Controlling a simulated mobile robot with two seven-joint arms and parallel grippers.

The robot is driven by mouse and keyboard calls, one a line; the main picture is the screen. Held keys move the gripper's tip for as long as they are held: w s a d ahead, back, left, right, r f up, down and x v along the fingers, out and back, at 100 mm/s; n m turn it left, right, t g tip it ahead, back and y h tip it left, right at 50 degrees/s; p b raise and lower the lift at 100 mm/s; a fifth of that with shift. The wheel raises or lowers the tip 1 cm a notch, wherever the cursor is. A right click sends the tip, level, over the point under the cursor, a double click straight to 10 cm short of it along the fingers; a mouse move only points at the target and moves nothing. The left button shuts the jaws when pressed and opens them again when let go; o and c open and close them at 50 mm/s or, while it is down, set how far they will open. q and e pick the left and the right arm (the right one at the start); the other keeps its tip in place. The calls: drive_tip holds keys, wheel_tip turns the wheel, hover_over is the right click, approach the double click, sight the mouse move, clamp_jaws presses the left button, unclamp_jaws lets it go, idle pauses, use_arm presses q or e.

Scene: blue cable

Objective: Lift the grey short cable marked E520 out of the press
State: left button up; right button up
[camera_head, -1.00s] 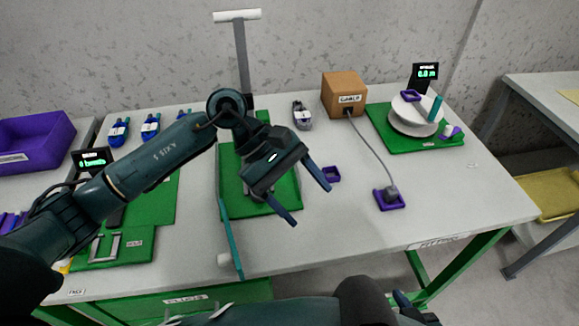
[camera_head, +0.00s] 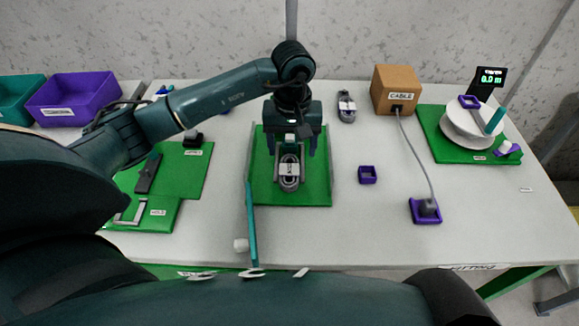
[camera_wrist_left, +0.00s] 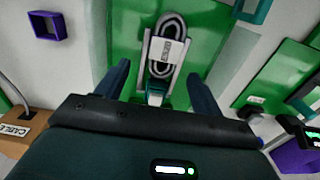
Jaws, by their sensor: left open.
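The grey short cable (camera_head: 289,172) is a coiled bundle with a white label, lying in the press (camera_head: 262,187) on its green base. In the left wrist view the cable (camera_wrist_left: 168,33) lies in a grey cradle, its label too small to read surely. My left gripper (camera_head: 292,150) is open, pointing down just behind the cable. In the wrist view its two fingers (camera_wrist_left: 160,85) stand either side of the cradle's near end, with nothing between them gripped. My right gripper is not in view.
A teal lever (camera_head: 251,225) with a white knob stands at the press's left front. Another bundled cable (camera_head: 346,106) lies behind right. A cardboard cable box (camera_head: 396,90), a small purple tray (camera_head: 367,175) and a purple cable holder (camera_head: 425,211) stand to the right. Green fixtures lie left.

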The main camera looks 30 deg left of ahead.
sight(289, 165)
use_arm(q)
drive_tip(key=f, duration=0.4)
drive_tip(key=shift+s+a+p, duration=0.2)
drive_tip(key=shift+s+p, duration=0.1)
drive_tip(key=shift+p, duration=0.05)
drive_tip(key=shift+f, duration=0.55)
drive_tip(key=shift+c, duration=0.4)
drive_tip(key=c, duration=1)
